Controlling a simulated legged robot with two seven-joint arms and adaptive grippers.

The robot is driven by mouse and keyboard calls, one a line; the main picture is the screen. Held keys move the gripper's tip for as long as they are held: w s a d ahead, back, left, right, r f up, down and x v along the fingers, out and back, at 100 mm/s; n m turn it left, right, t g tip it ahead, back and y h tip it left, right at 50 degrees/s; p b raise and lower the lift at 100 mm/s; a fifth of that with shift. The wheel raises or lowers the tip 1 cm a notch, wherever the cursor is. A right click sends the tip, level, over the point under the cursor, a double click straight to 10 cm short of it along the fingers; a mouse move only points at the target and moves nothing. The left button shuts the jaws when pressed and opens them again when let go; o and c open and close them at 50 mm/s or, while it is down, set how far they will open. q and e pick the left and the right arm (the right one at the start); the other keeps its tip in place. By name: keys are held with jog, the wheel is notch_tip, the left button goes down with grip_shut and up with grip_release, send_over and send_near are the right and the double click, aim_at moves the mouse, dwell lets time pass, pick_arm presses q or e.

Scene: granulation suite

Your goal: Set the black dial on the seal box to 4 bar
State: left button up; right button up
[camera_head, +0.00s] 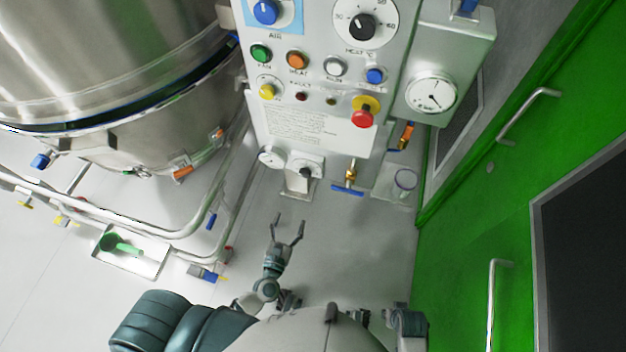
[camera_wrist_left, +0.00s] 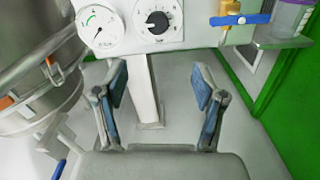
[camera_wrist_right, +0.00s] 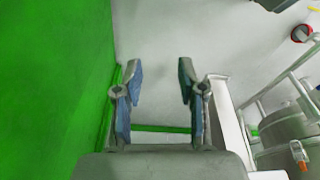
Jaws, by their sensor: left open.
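The seal box (camera_head: 290,160) is the small pale box low on the front of the control panel, on a post. Its black dial (camera_head: 305,172) sits on the right of its face; it shows larger at the top of the left wrist view (camera_wrist_left: 158,19). The dial's exact setting is too small to read. A round gauge (camera_wrist_left: 100,30) with a green arc is left of the dial. My left gripper (camera_head: 290,222) is open and empty, below and apart from the box. My right gripper (camera_wrist_right: 159,75) is open and empty in the right wrist view, over the floor.
A blue-handled valve (camera_head: 347,190) hangs right of the seal box, beside a clear cup (camera_head: 404,181) on a shelf. A red stop button (camera_head: 362,117) is above. The steel vessel (camera_head: 110,70) and pipes fill the left; a green door (camera_head: 490,200) stands right.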

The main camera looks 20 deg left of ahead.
pick_arm(q)
send_near(305, 176)
jog(key=w, duration=0.9)
jog(key=shift+d+r+p, duration=0.1)
jog(key=shift+d+p, duration=0.1)
jog(key=shift+p, duration=0.15)
jog(key=shift+w, duration=0.3)
jog(key=shift+a, duration=0.2)
jog(key=shift+c, duration=0.5)
jog(key=shift+a, duration=0.1)
jog(key=c, duration=1)
jog(key=shift+d, duration=0.2)
jog(key=shift+c, duration=0.2)
pick_arm(e)
jog(key=shift+w+a+f, duration=0.1)
jog(key=shift+a+f, duration=0.1)
jog(key=shift+f, duration=0.6)
